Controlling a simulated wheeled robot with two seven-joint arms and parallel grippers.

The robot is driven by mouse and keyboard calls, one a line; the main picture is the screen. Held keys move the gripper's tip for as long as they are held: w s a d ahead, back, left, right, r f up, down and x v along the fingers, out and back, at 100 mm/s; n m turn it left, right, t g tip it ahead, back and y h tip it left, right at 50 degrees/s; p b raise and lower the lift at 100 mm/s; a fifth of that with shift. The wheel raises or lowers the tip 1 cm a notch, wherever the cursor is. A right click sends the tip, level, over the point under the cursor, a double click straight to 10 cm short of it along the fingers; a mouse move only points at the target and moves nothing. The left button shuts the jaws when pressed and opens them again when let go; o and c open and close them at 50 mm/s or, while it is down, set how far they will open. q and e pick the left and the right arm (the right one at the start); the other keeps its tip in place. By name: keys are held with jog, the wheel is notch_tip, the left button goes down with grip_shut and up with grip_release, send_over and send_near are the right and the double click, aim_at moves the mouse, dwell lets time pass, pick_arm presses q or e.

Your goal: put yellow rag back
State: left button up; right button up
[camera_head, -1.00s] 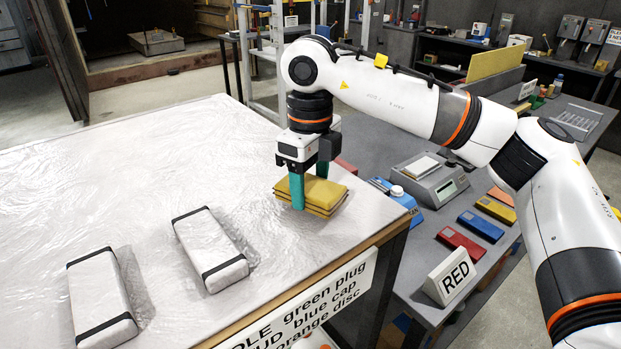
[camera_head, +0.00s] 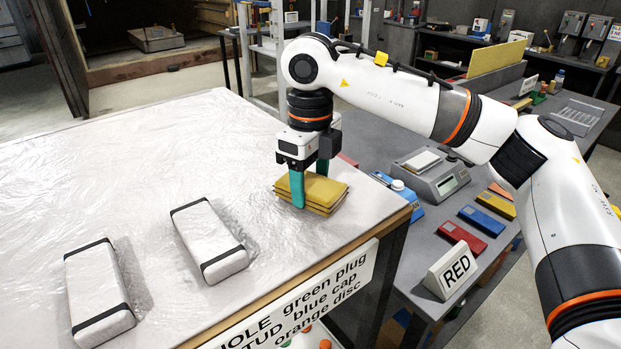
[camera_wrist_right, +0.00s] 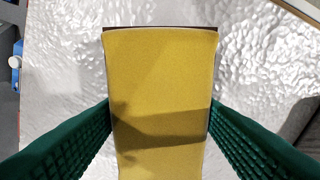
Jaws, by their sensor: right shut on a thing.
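The yellow rag (camera_head: 322,192) is a folded, layered pad near the right edge of the film-covered table. My right gripper (camera_head: 310,186) points down over it, with its green fingers on either side. In the right wrist view the yellow rag (camera_wrist_right: 160,95) fills the space between the green fingers of the right gripper (camera_wrist_right: 160,125), which press on its two sides. The rag looks to be at or just above the table top; I cannot tell if it touches. My left gripper is not in view.
Two white wrapped blocks with black bands (camera_head: 209,240) (camera_head: 97,292) lie on the table (camera_head: 130,150) to the left. A lower grey bench at right holds a scale (camera_head: 430,175), coloured cases (camera_head: 462,237) and a RED sign (camera_head: 452,273). The table's far left is clear.

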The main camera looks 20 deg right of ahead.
jog(key=shift+f, duration=0.3)
jog(key=o, duration=1)
jog(key=shift+r, duration=0.1)
jog(key=shift+r+b, duration=0.35)
jog(key=shift+r, duration=0.15)
notch_tip(320, 180, up, 11)
jog(key=shift+b, duration=0.3)
